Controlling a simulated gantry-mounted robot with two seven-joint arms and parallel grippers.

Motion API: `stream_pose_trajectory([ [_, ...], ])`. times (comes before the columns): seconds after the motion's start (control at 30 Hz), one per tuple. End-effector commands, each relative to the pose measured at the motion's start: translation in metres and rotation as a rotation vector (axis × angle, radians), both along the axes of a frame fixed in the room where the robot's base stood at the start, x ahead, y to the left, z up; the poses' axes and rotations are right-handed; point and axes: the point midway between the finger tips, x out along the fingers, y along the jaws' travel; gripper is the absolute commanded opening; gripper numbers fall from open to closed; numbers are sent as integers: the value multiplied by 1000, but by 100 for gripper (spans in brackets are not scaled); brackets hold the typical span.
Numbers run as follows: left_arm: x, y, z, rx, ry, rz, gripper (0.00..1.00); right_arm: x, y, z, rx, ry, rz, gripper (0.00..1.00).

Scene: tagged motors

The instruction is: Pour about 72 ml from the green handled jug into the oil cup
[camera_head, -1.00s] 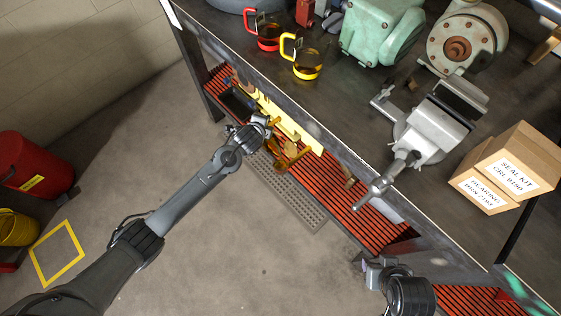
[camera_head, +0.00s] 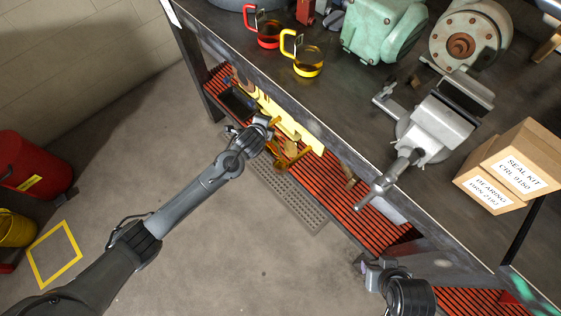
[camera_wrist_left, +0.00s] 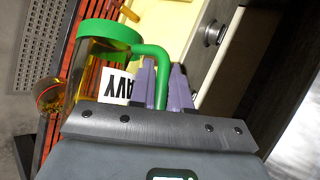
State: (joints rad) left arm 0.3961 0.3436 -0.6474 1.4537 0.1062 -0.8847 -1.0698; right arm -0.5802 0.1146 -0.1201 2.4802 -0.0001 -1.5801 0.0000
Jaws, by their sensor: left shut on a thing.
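The jug with the green handle (camera_wrist_left: 160,66) shows in the left wrist view. It has a green rim, clear walls with amber liquid and a white label partly reading "AVY". My left gripper (camera_wrist_left: 162,80) is shut on the handle, and the jug looks tilted. In the head view my left gripper (camera_head: 268,122) is at the front of the bench, and the jug is mostly hidden. A small amber glass cup (camera_wrist_left: 48,96), perhaps the oil cup, shows beside the jug. A brass-coloured piece (camera_head: 292,160) is near the gripper. My right gripper (camera_head: 370,272) is at the lower right, its fingers unclear.
A red-handled jug (camera_head: 266,40) and a yellow-handled jug (camera_head: 308,62) stand on the bench top. A green motor (camera_head: 382,32), a vise (camera_head: 432,128) and labelled boxes (camera_head: 512,170) are also there. A red slatted shelf (camera_head: 375,228) lies below.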

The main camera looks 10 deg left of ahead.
Motion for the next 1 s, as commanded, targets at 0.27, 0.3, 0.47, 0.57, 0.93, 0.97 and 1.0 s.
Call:
stream_pose_trajectory([
  [0.27, 1, 0, 0, 13, -14, -2, 0, 0, -2, -6, -7, 0, 4, 43],
  [0.3, 1, 0, 1, 15, -15, -1, 0, 0, -2, -7, -8, 0, 5, 43],
  [0.47, 1, 0, 0, 24, -22, -2, 0, 0, -2, -11, -10, 1, 6, 43],
  [0.57, 1, 0, 0, 30, -25, -3, 0, 0, -2, -12, -10, 1, 6, 43],
  [0.93, 2, 3, 10, 10, -8, 2, 0, -1, -1, 3, -6, 5, 3, 43],
  [0.97, 2, 5, 12, -8, 10, 5, 0, -1, -1, 12, -6, 6, 2, 43],
  [1.0, 2, 8, 15, -42, 34, 8, 0, -1, -1, 26, -5, 6, 3, 43],
])
